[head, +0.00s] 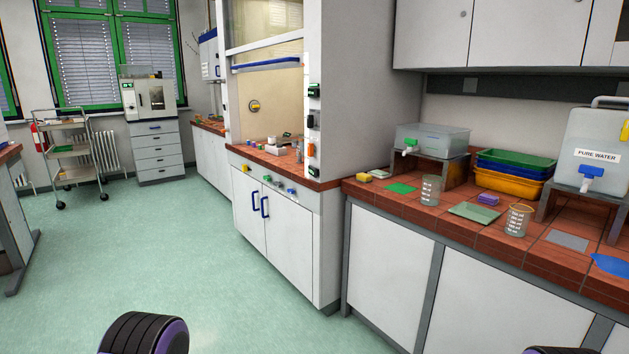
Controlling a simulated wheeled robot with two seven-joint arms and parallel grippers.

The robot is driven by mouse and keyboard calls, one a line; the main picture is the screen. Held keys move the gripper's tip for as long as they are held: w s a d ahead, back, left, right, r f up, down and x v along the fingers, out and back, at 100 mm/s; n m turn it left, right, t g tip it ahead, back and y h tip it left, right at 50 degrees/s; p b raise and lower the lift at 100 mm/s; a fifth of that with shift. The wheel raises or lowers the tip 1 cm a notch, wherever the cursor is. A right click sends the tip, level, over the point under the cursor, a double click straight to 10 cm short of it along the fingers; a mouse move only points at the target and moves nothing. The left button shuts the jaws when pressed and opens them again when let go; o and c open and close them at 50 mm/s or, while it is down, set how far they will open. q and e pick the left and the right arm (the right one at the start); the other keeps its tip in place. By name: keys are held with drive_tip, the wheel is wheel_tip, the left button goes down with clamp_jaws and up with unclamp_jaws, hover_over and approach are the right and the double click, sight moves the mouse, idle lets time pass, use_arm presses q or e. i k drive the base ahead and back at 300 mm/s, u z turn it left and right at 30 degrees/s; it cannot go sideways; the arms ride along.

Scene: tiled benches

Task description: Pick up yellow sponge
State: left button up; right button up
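A small yellow block that looks like the yellow sponge (364,177) lies on the tiled bench (430,215), near its left end by the fume hood wall. It lies left of a green flat piece and beside a pale dish. Neither of my grippers shows in the head view. Only dark, purple-edged parts of my arms show at the bottom edge, at left and right, far from the sponge.
On the bench stand two glass beakers (430,190), a purple block (489,199), stacked coloured trays (512,175), a clear tank (432,140) and a water container (596,150). White cabinets (386,262) fill the bench front.

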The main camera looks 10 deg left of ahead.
sight(363, 177)
drive_tip(key=u, duration=0.65)
drive_tip(key=i, duration=1.85)
drive_tip(key=z, duration=0.95)
drive_tip(key=i, duration=0.7)
drive_tip(key=z, duration=0.75)
